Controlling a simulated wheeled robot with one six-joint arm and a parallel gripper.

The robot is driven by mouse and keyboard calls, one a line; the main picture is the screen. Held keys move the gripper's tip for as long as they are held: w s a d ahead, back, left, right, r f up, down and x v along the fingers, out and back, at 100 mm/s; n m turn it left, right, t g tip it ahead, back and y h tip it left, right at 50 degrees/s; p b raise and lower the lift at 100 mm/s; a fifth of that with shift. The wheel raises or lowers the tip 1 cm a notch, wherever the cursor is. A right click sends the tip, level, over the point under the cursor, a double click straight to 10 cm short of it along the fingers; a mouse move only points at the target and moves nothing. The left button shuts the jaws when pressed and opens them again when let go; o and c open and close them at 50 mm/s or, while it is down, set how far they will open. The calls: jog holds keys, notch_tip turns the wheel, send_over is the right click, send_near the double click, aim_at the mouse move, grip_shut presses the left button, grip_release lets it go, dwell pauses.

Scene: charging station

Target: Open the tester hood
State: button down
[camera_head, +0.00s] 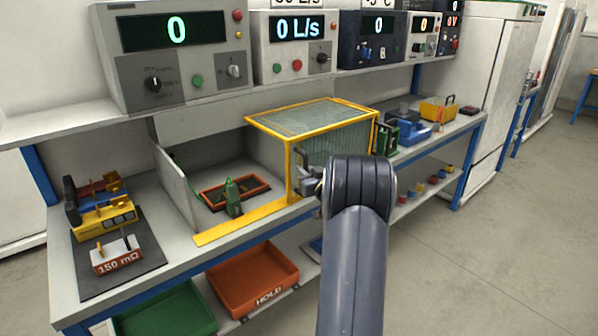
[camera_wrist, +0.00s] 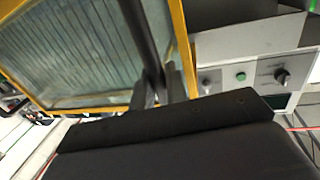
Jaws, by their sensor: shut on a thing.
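The tester hood (camera_head: 312,117) has a yellow frame and clear, ribbed panels. It stands over the right part of the tester bay, and the bay's left part is uncovered. A green device (camera_head: 233,196) in a red-orange tray (camera_head: 254,184) shows there. My gripper (camera_head: 309,184) is at the hood's lower front, partly hidden by my arm. In the wrist view my gripper (camera_wrist: 158,80) is shut on a dark bar-like handle (camera_wrist: 138,28), in front of the hood's yellow frame (camera_wrist: 183,45).
A yellow strip (camera_head: 240,224) runs along the bay's front edge. Instruments with displays (camera_head: 298,45) stand on the shelf above. A yellow meter (camera_head: 103,217) is on the left mat. Blue and yellow items (camera_head: 410,130) sit right of the hood. Open floor (camera_head: 480,250) lies at right.

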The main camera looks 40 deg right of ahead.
jog(key=c, duration=1.5)
grip_release()
jog(key=s+a, duration=0.1)
jog(key=s, duration=0.9)
jog(key=shift+s+a+b, duration=0.35)
jog(key=shift+b, duration=0.05)
jog(key=shift+w, duration=0.15)
jog(key=w, duration=0.3)
jog(key=w+d, duration=0.1)
jog(key=w, duration=0.6)
jog(key=shift+w+d+p, duration=0.35)
jog(key=shift+p, duration=0.05)
jog(key=shift+s+a, duration=0.1)
jog(key=shift+a, duration=0.45)
